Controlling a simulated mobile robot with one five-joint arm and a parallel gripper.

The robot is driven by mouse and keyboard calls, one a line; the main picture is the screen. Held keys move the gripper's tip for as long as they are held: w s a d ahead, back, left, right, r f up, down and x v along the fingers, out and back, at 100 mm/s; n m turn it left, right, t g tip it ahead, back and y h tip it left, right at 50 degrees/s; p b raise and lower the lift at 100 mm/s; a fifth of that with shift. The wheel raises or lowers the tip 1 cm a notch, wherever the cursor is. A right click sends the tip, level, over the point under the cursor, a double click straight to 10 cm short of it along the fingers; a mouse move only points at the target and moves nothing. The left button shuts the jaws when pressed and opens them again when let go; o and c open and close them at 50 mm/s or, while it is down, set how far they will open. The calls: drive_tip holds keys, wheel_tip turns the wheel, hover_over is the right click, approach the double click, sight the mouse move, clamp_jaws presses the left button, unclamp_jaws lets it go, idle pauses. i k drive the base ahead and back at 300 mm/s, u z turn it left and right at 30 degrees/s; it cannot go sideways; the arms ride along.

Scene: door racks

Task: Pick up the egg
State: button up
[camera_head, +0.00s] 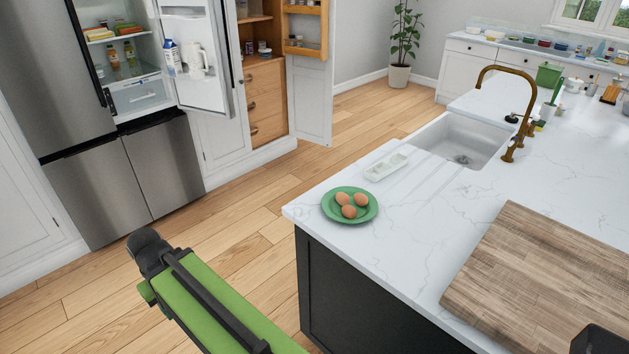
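Three brown eggs, a left one (342,198), a right one (361,200) and a front one (349,212), lie close together on a green plate (329,207). The plate sits near the left corner of the white marble counter (400,235). My green and black arm reaches up from the bottom of the view, left of the counter and apart from the plate. No gripper fingers show, so I cannot see whether they are open or shut.
A white egg tray (386,167) lies behind the plate, beside the sink (462,140) with its brass faucet (513,115). A wooden board (545,280) covers the right counter. The fridge door (205,55) and a pantry door (312,90) stand open. Wooden floor is clear between.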

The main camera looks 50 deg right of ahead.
sight(360, 199)
drive_tip(key=i, duration=0.9)
drive_tip(key=z, duration=0.3)
